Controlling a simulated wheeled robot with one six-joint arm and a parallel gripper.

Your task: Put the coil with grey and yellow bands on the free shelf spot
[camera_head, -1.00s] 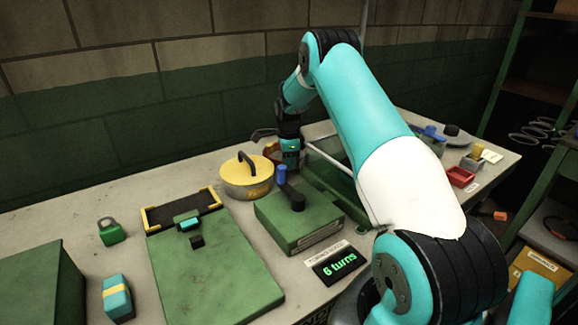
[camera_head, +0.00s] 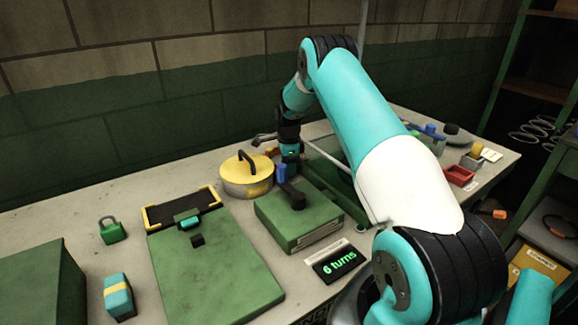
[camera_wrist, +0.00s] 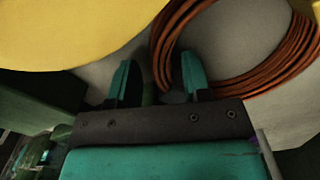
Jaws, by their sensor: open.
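A coil of copper-brown wire (camera_wrist: 268,82) lies at the upper right in the wrist view, on a pale surface. Its visible windings show no grey or yellow bands, so I cannot tell whether it is the named one. My gripper (camera_wrist: 157,78) is open, its two teal fingers apart. The right finger is close to the coil's near left side; I cannot tell whether they touch. In the head view my gripper (camera_head: 289,158) is low behind the green winder box, with its fingertips hidden. Dark shelves (camera_head: 540,92) stand at the right with pale rings (camera_head: 533,130); a free spot is not clear.
A round tin with a yellow lid (camera_head: 246,172) stands just left of my gripper. The green box with crank (camera_head: 300,228) and a display reading "6 turns" (camera_head: 336,262) are in front. A red tray (camera_head: 460,175) sits on the right of the bench (camera_head: 75,205).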

